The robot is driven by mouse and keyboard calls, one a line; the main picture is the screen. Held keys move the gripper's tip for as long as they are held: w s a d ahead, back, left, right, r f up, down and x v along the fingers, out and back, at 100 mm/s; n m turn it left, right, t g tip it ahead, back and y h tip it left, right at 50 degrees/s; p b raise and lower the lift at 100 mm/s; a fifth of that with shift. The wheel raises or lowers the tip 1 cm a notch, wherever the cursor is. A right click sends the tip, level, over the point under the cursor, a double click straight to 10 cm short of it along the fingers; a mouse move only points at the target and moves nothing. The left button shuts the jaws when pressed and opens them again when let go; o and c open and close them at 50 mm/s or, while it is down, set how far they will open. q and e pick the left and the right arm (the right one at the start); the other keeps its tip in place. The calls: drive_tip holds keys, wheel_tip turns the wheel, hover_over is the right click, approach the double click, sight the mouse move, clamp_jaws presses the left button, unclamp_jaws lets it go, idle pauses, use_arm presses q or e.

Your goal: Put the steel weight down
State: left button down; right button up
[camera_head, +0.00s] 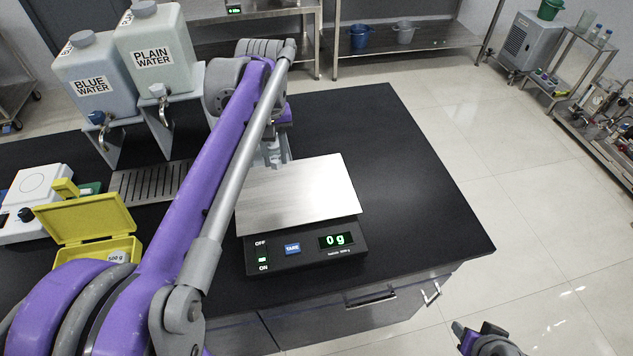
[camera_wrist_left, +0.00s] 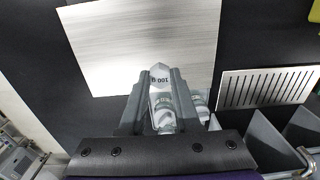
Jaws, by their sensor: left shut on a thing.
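The steel weight (camera_wrist_left: 160,78), marked 100 g, is between the fingers of my left gripper (camera_wrist_left: 158,98), which is shut on it. In the wrist view its end overlaps the edge of the scale's bright plate (camera_wrist_left: 150,35); I cannot tell whether it touches anything. In the head view my left gripper (camera_head: 273,152) is at the far edge of the scale plate (camera_head: 300,195), mostly behind my own arm, and the weight is hard to make out. The scale display (camera_head: 337,240) reads 0 g. My right gripper (camera_head: 485,340) is only partly in view at the bottom edge.
Blue water (camera_head: 95,75) and plain water (camera_head: 155,50) tanks stand behind a slotted drain tray (camera_head: 150,183). The black bench top (camera_head: 415,180) is clear right of the scale.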

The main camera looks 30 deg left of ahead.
use_arm(q)
drive_tip(key=shift+w+d, duration=0.15)
hover_over(282, 192)
wheel_tip(282, 192, down, 6)
drive_tip(key=shift+r, duration=0.1)
drive_tip(key=shift+f, duration=2.1)
drive_tip(key=c, duration=1.1)
unclamp_jaws()
drive_tip(key=shift+f+b, duration=0.2)
drive_tip(key=shift+b, duration=0.15)
drive_tip(key=o, duration=0.5)
drive_tip(key=shift+r, duration=0.65)
wheel_tip(282, 192, up, 11)
drive_tip(key=shift+r+p, duration=0.1)
drive_tip(key=shift+p, duration=0.45)
